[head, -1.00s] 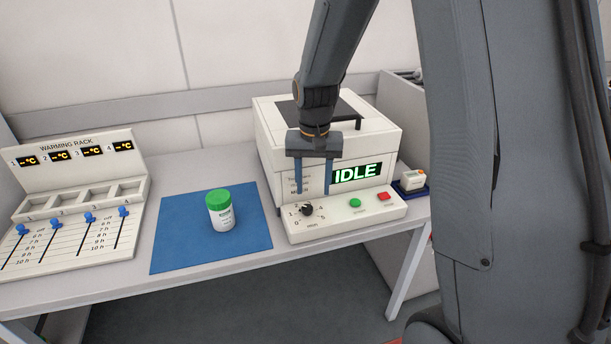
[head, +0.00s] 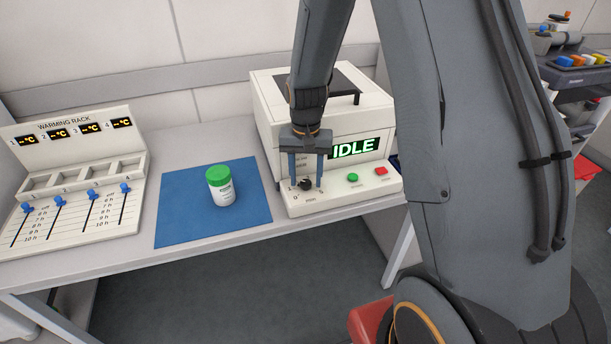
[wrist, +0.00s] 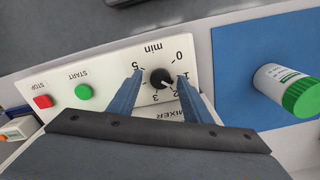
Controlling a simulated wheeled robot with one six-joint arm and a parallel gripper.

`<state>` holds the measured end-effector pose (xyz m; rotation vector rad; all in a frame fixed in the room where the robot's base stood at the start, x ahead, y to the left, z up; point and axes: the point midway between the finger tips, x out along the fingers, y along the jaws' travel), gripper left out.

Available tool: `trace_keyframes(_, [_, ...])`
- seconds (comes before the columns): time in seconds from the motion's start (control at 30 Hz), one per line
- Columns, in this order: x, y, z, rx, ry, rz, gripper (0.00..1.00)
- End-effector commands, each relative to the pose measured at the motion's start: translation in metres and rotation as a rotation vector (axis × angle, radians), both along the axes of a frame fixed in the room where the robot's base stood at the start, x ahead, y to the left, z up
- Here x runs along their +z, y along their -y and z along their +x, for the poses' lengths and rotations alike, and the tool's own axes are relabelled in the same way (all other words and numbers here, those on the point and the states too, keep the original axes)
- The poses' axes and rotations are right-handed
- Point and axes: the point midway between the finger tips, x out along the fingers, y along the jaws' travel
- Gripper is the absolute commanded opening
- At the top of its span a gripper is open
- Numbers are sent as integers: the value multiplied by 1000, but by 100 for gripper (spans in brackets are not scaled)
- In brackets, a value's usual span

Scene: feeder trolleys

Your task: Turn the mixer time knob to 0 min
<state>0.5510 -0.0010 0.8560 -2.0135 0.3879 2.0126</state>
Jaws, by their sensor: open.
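The mixer (head: 318,202) is a white box with a green IDLE display (head: 355,148) and a sloping front panel. Its black time knob (wrist: 162,78) sits on that panel, ringed by printed numbers from 0 to 5; the knob also shows in the head view (head: 305,185). My gripper (head: 306,187) is open, pointing down, with one blue finger on each side of the knob. In the wrist view the fingers (wrist: 160,82) straddle the knob with gaps; contact is not visible.
Green start (head: 352,177) and red stop (head: 380,170) buttons lie right of the knob. A green-capped white jar (head: 222,192) stands on a blue mat (head: 180,233). The warming rack (head: 130,215) with blue sliders is at left.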

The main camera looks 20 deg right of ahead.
Motion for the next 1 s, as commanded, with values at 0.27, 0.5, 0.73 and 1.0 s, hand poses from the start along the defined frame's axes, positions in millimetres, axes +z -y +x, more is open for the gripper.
trace_keyframes(0.27, [0, -1, 0, 1, 0, 0, 28])
trace_keyframes(0.5, [0, -1, 0, 3, 0, 0, 4])
trace_keyframes(0.73, [0, -1, 0, 44, -1, 0, 4])
trace_keyframes(1.0, [1, -1, 0, 210, -1, 0, 4])
